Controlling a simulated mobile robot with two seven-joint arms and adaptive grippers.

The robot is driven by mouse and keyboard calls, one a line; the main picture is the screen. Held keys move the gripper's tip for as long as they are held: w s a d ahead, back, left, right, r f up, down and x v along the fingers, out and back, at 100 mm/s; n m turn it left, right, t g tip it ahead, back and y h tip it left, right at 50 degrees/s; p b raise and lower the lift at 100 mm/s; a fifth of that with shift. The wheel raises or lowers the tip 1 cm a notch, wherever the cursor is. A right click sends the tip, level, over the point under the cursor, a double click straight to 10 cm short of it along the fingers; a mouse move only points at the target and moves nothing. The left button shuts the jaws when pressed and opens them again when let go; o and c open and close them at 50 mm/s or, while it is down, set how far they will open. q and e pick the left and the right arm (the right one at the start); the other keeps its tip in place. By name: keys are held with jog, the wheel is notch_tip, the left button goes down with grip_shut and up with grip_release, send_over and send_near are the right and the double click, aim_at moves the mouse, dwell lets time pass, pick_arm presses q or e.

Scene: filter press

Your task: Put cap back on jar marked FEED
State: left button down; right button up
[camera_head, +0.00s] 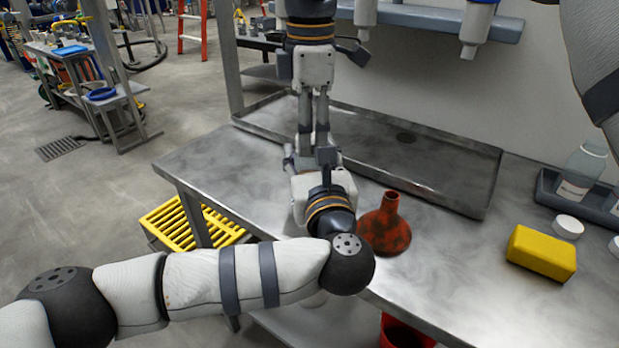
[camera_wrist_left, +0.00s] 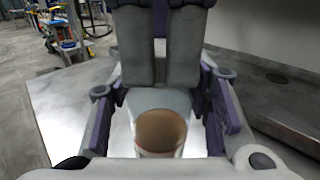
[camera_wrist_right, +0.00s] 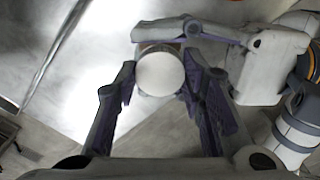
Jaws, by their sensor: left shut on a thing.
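My left gripper (camera_head: 308,165) reaches over the steel bench and is shut on a jar (camera_wrist_left: 160,130). The left wrist view shows brown inside the jar. Its marking is not readable, and in the head view my arm and gripper hide it. My right gripper (camera_head: 314,138) points down from above, just over the left one. In the right wrist view a round white cap (camera_wrist_right: 160,74) lies between its fingertips, over the jar. Whether the fingers grip the cap, and whether it is seated on the jar, I cannot tell.
A red-brown flask (camera_head: 385,228) stands right of my left gripper. A yellow block (camera_head: 541,253), a loose white cap (camera_head: 568,227) and a dark tray (camera_head: 546,186) with a clear bottle (camera_head: 580,170) are at the right. A shallow steel basin (camera_head: 440,195) lies behind.

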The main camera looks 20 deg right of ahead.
jog(key=shift+c, duration=1)
jog(key=m, duration=0.6)
jog(key=o, duration=1.3)
jog(key=shift+c, duration=0.2)
jog(key=shift+r, duration=2.25)
jog(key=o, duration=0.6)
notch_tip(320, 180, up, 8)
jog(key=shift+f, duration=0.25)
